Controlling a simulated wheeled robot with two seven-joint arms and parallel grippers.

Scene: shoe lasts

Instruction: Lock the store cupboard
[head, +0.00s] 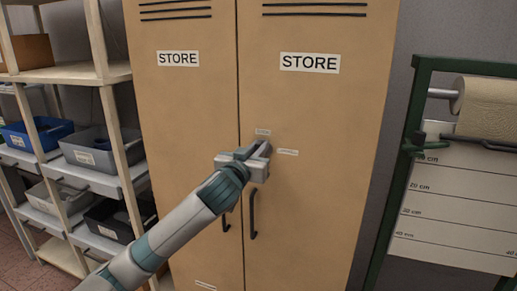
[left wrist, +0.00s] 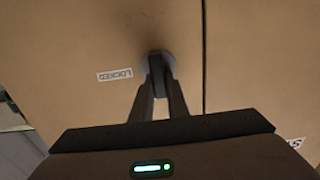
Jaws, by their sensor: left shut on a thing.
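The tan store cupboard (head: 310,110) stands upright with its two doors closed, each labelled STORE. My left gripper (head: 262,150) is at the right door, near its inner edge. In the left wrist view its fingers (left wrist: 159,75) are shut on the small turning part of a round grey lock (left wrist: 168,60). That part is mostly hidden by the fingers, so its angle is hard to tell. A label reading LOCKED (left wrist: 115,75) is beside the lock; it also shows right of the gripper in the head view (head: 287,152). A smaller label (head: 263,132) above is unreadable. My right gripper is not in view.
Dark bar handles (head: 253,214) hang on the doors below the lock. Wooden shelving (head: 65,73) with blue and grey bins stands at the left. A green frame (head: 405,150) with a paper roll (head: 487,108) and a measuring board stands at the right.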

